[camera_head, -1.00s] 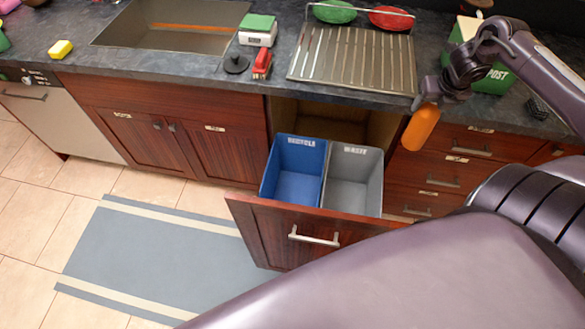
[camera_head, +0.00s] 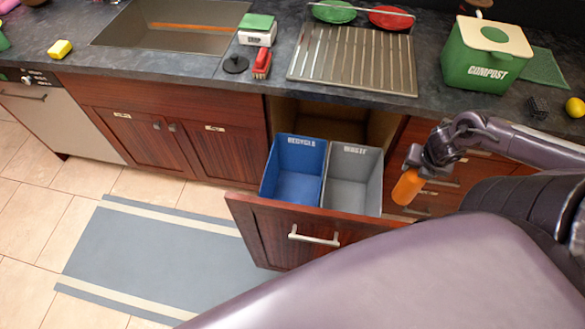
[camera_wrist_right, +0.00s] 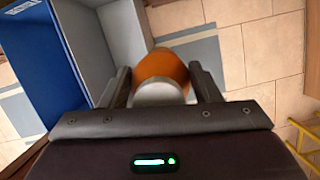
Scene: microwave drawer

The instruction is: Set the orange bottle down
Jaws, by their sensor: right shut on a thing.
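The orange bottle (camera_head: 407,187) is held in my right gripper (camera_head: 415,170), in the air just right of the grey waste bin (camera_head: 353,178) in the head view. It hangs slightly tilted, apart from the bin. In the right wrist view the bottle (camera_wrist_right: 161,72) sits between the two fingers (camera_wrist_right: 163,88), its pale end toward the camera. Floor tiles show beyond it. My left gripper is in neither view.
The drawer (camera_head: 300,238) is pulled out and holds the blue recycle bin (camera_head: 294,170) beside the waste bin. A mat (camera_head: 165,255) lies on the floor.

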